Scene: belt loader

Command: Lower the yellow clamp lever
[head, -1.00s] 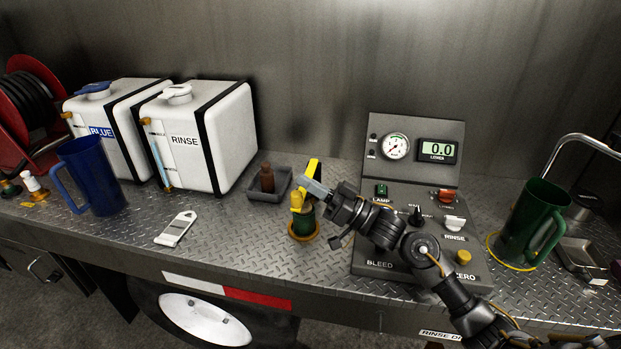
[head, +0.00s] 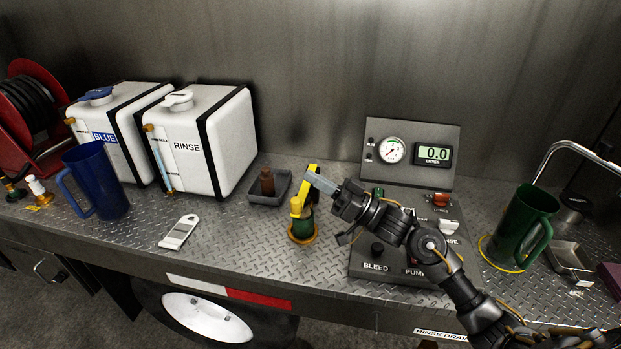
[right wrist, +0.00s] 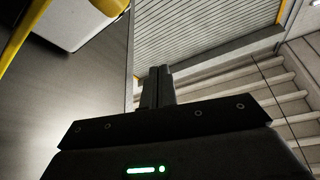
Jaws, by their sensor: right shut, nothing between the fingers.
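The yellow clamp lever (head: 313,177) stands raised, nearly upright, on the yellow clamp head of a green fitting (head: 302,228) on the metal deck. My right gripper (head: 310,176) is shut and empty. In the head view its fingertips overlap the upper part of the lever; I cannot tell whether they touch it. In the right wrist view the closed fingers (right wrist: 158,72) point ahead, and a yellow bar (right wrist: 22,35) crosses the upper left corner; I cannot tell if it is the lever. My left gripper is not in view.
The control panel (head: 411,151) stands right of the fitting, partly behind my right arm. A small grey tray (head: 265,198) with a brown bottle is behind left. A green jug (head: 524,222) is right.

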